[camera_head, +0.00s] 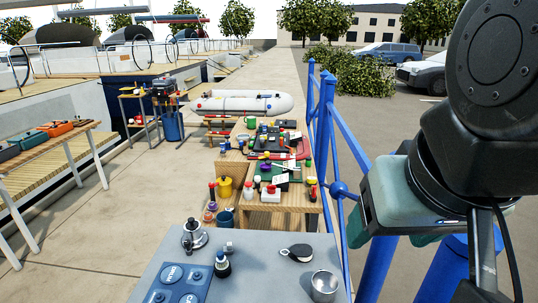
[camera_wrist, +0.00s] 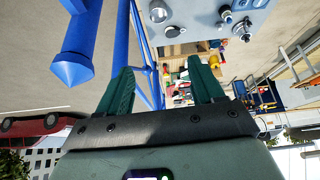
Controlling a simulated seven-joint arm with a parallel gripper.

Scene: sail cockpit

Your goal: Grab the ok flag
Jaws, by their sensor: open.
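I cannot make out an ok flag for certain in either view; the small items on the wooden benches are too small to tell apart. My gripper (camera_head: 392,238) is at the right of the head view, beyond the blue railing and to the right of the benches. In the wrist view its two teal fingers (camera_wrist: 162,66) stand wide apart with nothing between them. The near grey table (camera_head: 258,262) holds a winch (camera_head: 193,236), a dark bottle-like item (camera_head: 222,265), a black oval item (camera_head: 297,253) and a metal cup (camera_head: 324,285).
Blue railing (camera_head: 329,130) runs between my arm and the benches. Stepped wooden benches (camera_head: 282,207) carry several small items, including a yellow pot (camera_head: 225,187). A white dinghy (camera_head: 240,103) lies behind.

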